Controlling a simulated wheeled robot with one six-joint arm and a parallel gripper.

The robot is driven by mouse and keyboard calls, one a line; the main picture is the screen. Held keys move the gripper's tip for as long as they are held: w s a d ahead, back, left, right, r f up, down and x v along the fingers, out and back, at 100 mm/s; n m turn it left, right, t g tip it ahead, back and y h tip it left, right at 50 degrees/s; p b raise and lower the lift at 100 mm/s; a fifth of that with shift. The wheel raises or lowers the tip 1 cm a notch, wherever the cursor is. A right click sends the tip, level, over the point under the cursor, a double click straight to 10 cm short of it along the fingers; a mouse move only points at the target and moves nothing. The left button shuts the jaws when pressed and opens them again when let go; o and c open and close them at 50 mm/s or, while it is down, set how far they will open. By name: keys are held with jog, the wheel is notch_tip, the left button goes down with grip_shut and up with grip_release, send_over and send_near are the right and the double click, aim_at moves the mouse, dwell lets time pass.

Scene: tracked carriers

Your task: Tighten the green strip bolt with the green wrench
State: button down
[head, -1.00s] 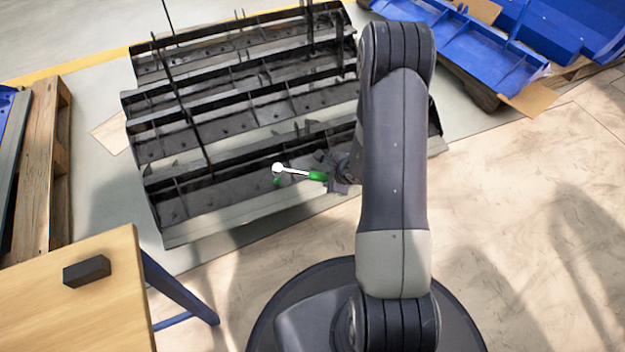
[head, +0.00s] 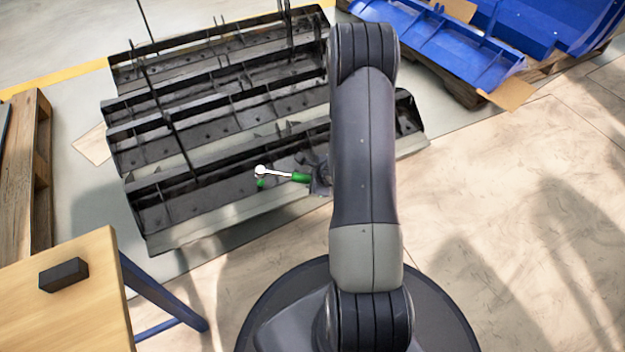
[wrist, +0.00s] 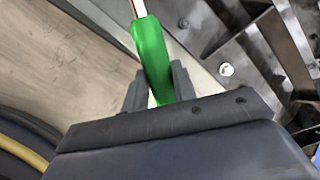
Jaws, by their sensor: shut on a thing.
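The green wrench has a green handle (head: 301,177) and a white shaft with a round white head (head: 260,170). My gripper (head: 319,176) is shut on the handle, which also shows between the two fingers in the wrist view (wrist: 152,55). The wrench head points left, over the nearest dark strip carrier (head: 210,205). The green strip bolt (head: 261,183) shows as a small green spot just below the wrench head in the head view. I cannot tell whether the head touches it. The wrench head is out of frame in the wrist view.
A wooden table (head: 60,310) with a black block (head: 63,275) stands at the lower left. Blue carriers (head: 440,45) lie on a pallet at the upper right. A wooden pallet (head: 24,175) stands at the left. The floor at the right (head: 520,200) is clear.

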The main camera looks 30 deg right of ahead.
jog(key=f, duration=0.1)
jog(key=w+f, duration=0.1)
jog(key=shift+f, duration=0.35)
jog(key=w+d+r+n+g+y+p, duration=0.1)
jog(key=w+d+r+n+p, duration=0.1)
jog(key=w+n+p, duration=0.5)
jog(key=w+d+p, duration=0.1)
jog(key=p, duration=0.3)
jog(key=shift+w+r+y, duration=0.25)
jog(key=shift+r+y, duration=0.05)
jog(key=shift+y, duration=0.1)
jog(key=shift+w+f+b, duration=0.15)
jog(key=shift+f+b, duration=0.25)
jog(key=shift+b, duration=0.6)
jog(key=shift+b, duration=0.65)
jog(key=shift+w+f+b, duration=0.1)
jog(key=shift+f+b, duration=0.2)
jog(key=shift+b, duration=0.95)
dwell(0.9)
